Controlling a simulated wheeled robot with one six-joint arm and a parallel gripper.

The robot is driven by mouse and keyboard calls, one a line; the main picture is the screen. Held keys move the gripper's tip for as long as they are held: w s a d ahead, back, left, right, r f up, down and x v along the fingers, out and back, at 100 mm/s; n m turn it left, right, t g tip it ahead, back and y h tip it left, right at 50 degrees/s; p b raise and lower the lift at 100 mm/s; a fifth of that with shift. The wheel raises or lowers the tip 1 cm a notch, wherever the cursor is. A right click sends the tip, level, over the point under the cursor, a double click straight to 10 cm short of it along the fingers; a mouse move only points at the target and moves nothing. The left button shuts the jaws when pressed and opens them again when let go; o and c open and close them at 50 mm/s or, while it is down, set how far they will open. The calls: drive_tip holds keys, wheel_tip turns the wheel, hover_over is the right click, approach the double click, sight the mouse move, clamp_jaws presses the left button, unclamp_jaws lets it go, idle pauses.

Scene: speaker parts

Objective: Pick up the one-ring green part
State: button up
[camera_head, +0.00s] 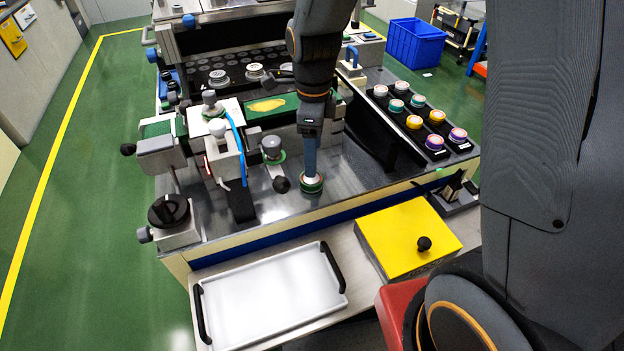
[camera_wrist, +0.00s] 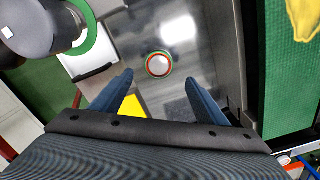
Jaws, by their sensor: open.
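The green part (camera_head: 312,185) sits on the metal tabletop near the table's front edge. A red ring shows around its pale top. In the wrist view the green part (camera_wrist: 159,64) lies beyond the fingertips, roughly centred between them. My gripper (camera_head: 310,170) points down from above, directly over the part in the head view. In the wrist view my gripper (camera_wrist: 160,79) has its two blue fingers spread, with nothing between them. The head view does not show clearly how much gap is left between fingers and part.
A black rack (camera_head: 382,130) of several coloured parts is at the right. A white tray (camera_head: 268,296) and a yellow box (camera_head: 408,236) lie in front. Bare metal surrounds the part.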

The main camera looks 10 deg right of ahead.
sight(311, 181)
drive_tip(key=shift+w+a+f+m, duration=0.2)
drive_tip(key=shift+f+m, duration=0.1)
drive_tip(key=shift+m, duration=0.1)
drive_tip(key=shift+s+f+p, duration=0.15)
drive_tip(key=shift+f+p, duration=0.55)
drive_tip(key=shift+f, duration=1.15)
drive_tip(key=shift+s+f+p, duration=0.1)
drive_tip(key=shift+f+p, duration=0.55)
drive_tip(key=shift+f, duration=1.15)
drive_tip(key=c, duration=1.5)
drive_tip(key=shift+o, duration=0.2)
